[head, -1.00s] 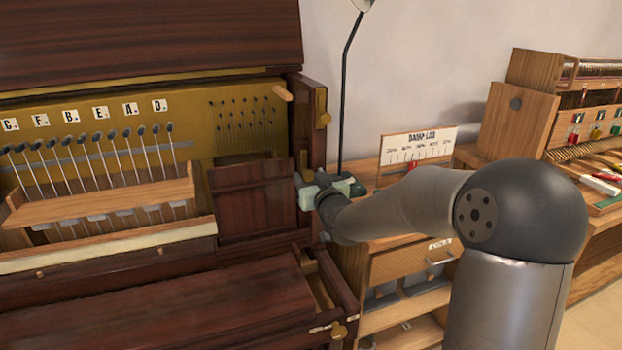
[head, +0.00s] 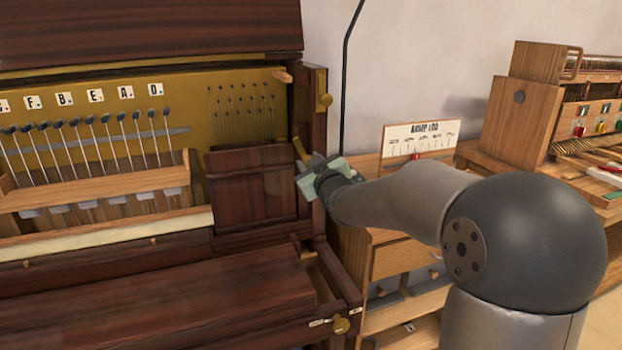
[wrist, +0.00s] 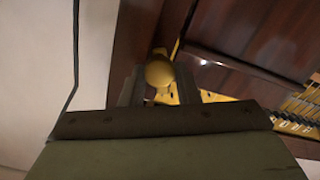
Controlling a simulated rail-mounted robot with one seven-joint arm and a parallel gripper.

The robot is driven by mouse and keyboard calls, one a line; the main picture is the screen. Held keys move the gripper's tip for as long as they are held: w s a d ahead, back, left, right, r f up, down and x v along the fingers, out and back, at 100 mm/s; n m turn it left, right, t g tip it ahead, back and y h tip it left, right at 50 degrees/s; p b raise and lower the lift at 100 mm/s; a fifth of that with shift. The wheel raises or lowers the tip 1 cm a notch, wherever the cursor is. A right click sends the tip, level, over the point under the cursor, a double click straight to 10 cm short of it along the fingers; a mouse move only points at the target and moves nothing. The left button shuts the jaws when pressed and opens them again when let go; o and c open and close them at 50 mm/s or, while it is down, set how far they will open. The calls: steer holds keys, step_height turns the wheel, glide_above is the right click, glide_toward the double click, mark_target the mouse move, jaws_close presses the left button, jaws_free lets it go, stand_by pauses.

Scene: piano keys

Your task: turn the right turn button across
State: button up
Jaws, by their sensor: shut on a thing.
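The right turn button (head: 301,151) is a small brass-coloured piece on the piano's right inner post, beside the dark wooden panel. It is tilted, its upper end leaning left. My gripper (head: 309,173) is at the button's lower part and hides the rest of it. In the wrist view a rounded brass knob (wrist: 159,72) sits between my fingers (wrist: 150,92), and I am shut on it. The dark panel (head: 252,188) stands upright just left of the gripper.
A black lamp stem (head: 345,90) rises behind the gripper. A wooden cabinet with a scale card (head: 419,138) stands at the right.

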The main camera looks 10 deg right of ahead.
steer(key=shift+a+f+n+b, duration=0.1)
steer(key=shift+n+b, duration=3.1)
steer(key=shift+n, duration=0.15)
steer(key=shift+f+n+b, duration=0.1)
steer(key=shift+n+b, duration=3.05)
steer(key=shift+n, duration=0.2)
steer(key=o, duration=0.9)
steer(key=shift+o, duration=0.2)
